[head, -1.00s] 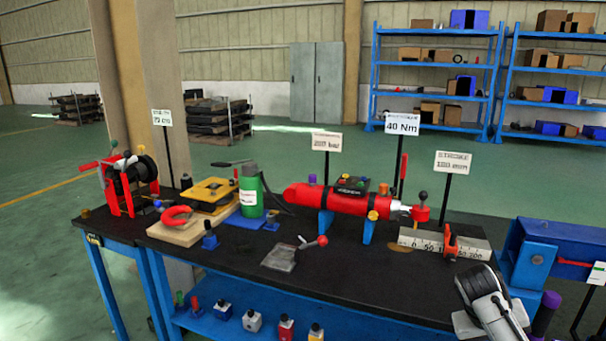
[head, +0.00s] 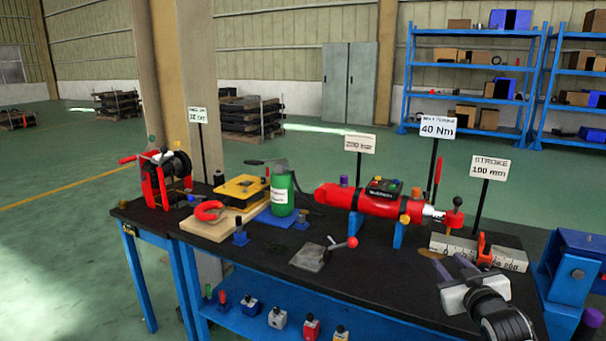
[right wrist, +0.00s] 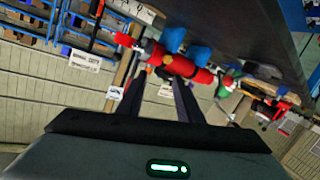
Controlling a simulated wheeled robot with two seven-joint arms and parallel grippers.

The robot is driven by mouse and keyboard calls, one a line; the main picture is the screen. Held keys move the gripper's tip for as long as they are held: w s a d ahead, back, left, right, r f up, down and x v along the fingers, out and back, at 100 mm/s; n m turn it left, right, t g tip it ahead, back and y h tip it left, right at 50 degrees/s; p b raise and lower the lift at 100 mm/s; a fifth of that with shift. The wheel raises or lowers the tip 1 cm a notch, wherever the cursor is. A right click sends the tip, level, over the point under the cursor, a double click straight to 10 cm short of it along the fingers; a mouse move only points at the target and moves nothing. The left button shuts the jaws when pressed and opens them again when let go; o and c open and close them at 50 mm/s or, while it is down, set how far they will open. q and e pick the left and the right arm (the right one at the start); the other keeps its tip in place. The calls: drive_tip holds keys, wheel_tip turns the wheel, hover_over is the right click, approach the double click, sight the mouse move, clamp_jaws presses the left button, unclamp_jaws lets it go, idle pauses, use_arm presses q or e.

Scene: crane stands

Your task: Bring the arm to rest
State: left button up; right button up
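My right gripper (head: 452,268) is at the right front of the black-topped bench (head: 270,290), in front of the scale block. Its two dark fingers stand apart with nothing between them; the gap also shows in the right wrist view (right wrist: 157,85). In the right wrist view the cylinder (right wrist: 180,65) appears tilted beyond the fingers. My left gripper is not in view.
A scale block (head: 512,258) with a red slider and a blue vise-like unit (head: 580,262) are close to the right gripper. A red-knobbed lever (head: 351,242) stands on the bench front. Sign posts, including the 40 Nm sign (head: 437,127), rise behind. A green bottle (head: 283,192) stands left.

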drive_tip(key=s+a+f+g+y, duration=0.1)
drive_tip(key=s+a+f, duration=0.2)
drive_tip(key=s+f, duration=0.25)
drive_tip(key=s+a+f+g+y, duration=0.1)
drive_tip(key=s+a+f, duration=0.25)
drive_tip(key=f, duration=0.35)
drive_tip(key=s+a+f+g, duration=0.1)
drive_tip(key=s+a+f, duration=0.3)
drive_tip(key=s, duration=0.7)
drive_tip(key=s+a+f+g+y, duration=0.1)
drive_tip(key=s+a+f+g, duration=0.1)
drive_tip(key=s+f, duration=0.5)
drive_tip(key=s+a+f+g, duration=0.2)
drive_tip(key=s+a+f, duration=0.3)
drive_tip(key=s, duration=1)
drive_tip(key=shift+s+a+f+y, duration=0.15)
drive_tip(key=shift+a+f+y, duration=0.1)
drive_tip(key=shift+a+y, duration=0.15)
drive_tip(key=shift+c, duration=0.2)
